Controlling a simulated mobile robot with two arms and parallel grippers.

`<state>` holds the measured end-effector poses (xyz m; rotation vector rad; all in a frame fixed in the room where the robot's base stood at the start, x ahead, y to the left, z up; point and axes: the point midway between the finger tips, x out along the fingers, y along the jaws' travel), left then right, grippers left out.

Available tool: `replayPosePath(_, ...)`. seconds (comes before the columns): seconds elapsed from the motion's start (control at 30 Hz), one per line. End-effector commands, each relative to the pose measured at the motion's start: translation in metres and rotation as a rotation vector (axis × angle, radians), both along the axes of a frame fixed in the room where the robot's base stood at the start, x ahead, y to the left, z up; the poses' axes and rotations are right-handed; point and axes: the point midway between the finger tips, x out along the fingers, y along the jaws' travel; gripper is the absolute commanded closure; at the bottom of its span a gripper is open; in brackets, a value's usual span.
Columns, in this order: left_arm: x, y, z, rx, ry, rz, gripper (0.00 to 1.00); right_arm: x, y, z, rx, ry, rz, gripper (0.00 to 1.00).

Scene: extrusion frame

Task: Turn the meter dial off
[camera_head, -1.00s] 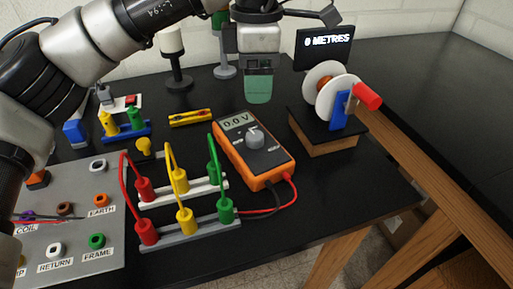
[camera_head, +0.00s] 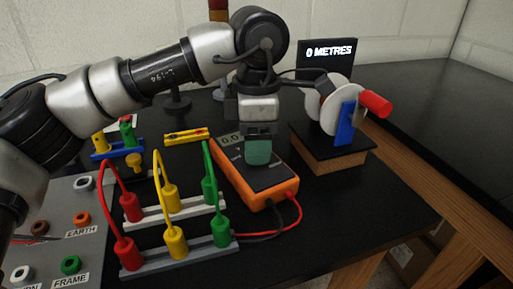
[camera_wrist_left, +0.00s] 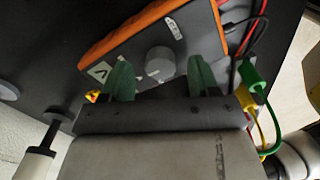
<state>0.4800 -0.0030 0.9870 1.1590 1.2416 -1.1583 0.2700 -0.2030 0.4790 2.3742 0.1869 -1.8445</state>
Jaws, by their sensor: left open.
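The orange meter (camera_head: 262,192) lies on the black table, its display reading 0.0 partly covered by my gripper. Its grey round dial (camera_wrist_left: 160,62) shows in the left wrist view, between and a little beyond my two green fingertips; in the head view the dial is hidden behind the gripper. My left gripper (camera_head: 258,152) points down over the meter's face, open, with nothing between its fingers. It also shows in the left wrist view (camera_wrist_left: 161,78), with one finger on each side of the dial. I cannot tell whether the fingers touch the meter. My right gripper is not in view.
Red and black leads run from the meter to connector bars (camera_head: 180,262) with red, yellow and green plugs at left. A crank wheel device (camera_head: 333,150) on a wooden block stands close right of the meter. A yellow level (camera_head: 187,137) lies behind. The table's front right is clear.

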Motion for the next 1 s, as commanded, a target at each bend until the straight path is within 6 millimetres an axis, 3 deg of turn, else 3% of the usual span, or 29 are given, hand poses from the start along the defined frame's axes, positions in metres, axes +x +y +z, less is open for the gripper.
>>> replayPosePath(0.13,-0.0001,0.0000,-0.0115,-0.001,0.000,0.000,0.39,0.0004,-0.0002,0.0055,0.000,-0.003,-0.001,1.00)
replayPosePath(0.43,-0.0001,0.0000,-0.0135,-0.001,0.000,0.000,0.39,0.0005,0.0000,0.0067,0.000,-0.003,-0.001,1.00)
replayPosePath(0.77,0.0000,0.0000,-0.0132,-0.001,0.000,0.000,0.88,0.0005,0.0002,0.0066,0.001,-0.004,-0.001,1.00)
replayPosePath(1.0,0.0001,0.0000,-0.0132,-0.001,-0.001,0.018,0.89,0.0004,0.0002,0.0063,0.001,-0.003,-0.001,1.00)
